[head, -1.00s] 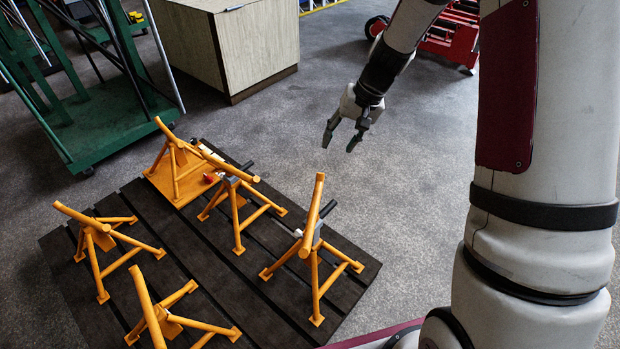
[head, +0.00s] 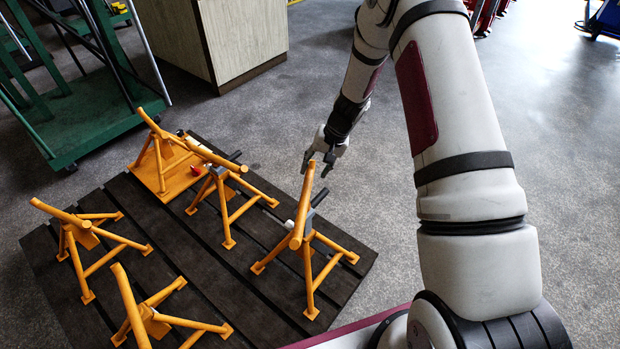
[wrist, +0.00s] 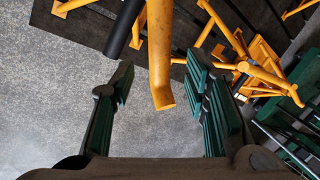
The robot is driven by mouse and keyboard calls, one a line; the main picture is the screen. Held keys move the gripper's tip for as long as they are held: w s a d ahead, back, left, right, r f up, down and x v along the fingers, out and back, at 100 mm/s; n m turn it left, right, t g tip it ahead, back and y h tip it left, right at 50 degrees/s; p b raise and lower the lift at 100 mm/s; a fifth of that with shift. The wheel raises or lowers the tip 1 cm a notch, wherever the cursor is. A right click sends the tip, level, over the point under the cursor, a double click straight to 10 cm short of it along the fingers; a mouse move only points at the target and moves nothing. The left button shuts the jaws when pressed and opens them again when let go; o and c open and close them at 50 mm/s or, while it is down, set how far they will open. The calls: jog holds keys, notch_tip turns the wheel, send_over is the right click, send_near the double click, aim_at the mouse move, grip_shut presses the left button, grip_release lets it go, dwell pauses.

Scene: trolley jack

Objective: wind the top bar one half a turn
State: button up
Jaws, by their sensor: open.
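Several orange stands, each a tilted top bar on splayed legs, stand on a dark slatted platform (head: 150,270). The rightmost stand's top bar (head: 303,206) slants upward, with a dark cylindrical grip (head: 319,198) and a grey part beside it. My gripper (head: 316,168) is open and empty near the upper end of this bar. In the wrist view, an orange bar's end (wrist: 160,88) lies between the lines of the two open green-padded fingers (wrist: 160,82), with a dark cylinder (wrist: 122,28) to its left. I cannot tell whether the gripper touches the bar.
Another orange stand (head: 225,192) is left of the rightmost one, and one at the back stands on an orange plate (head: 165,183). A green trolley (head: 90,125) is at the back left, and a cabinet (head: 245,40) at the back.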

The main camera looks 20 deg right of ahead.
aim_at(310, 177)
jog(key=x, duration=0.5)
jog(key=shift+b, duration=0.4)
grip_shut()
